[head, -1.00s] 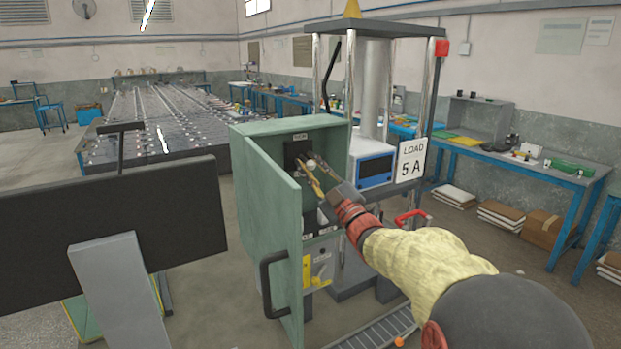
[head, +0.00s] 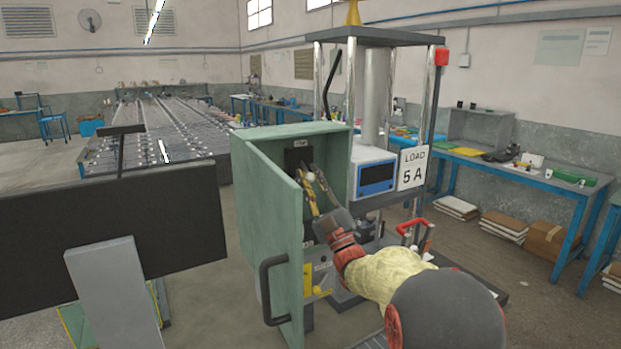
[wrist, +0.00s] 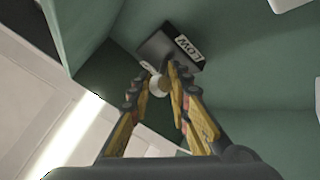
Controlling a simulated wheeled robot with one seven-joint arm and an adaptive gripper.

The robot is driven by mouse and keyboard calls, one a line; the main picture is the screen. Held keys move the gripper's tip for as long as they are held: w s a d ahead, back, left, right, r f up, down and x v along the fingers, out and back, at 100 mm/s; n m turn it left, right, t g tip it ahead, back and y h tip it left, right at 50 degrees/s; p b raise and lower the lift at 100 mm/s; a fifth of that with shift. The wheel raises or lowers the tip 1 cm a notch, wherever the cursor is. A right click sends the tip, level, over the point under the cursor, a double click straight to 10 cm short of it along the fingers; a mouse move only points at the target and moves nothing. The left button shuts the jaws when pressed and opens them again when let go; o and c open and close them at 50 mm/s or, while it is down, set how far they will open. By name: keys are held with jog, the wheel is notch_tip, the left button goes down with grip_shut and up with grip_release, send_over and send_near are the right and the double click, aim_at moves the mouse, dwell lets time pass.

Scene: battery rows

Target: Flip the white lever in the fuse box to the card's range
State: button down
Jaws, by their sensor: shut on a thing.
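The fuse box (head: 270,190) is green and stands with its door open to the left. A black switch block sits on its back wall (head: 297,157); in the wrist view the block (wrist: 158,46) carries a label reading LOW. The white lever (wrist: 151,80) shows its round pale end between my fingertips, partly hidden by them. My gripper (head: 308,180) reaches into the box from the front right and is shut on the lever; it also shows in the wrist view (wrist: 165,80). The card (head: 412,168) reads LOAD 5 A and hangs right of the box.
The open door (head: 272,235) with its black handle stands close left of my gripper. A blue-screened meter (head: 375,177) sits right of the box. A dark panel (head: 110,225) stands at the front left.

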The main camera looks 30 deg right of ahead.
jog(key=shift+f, duration=0.1)
jog(key=c, duration=1.6)
grip_release()
jog(key=shift+c, duration=0.2)
jog(key=a+v, duration=0.1)
jog(key=v, duration=1)
jog(key=shift+s+d+f, duration=0.3)
jog(key=shift+d+f, duration=0.05)
jog(key=shift+d, duration=0.15)
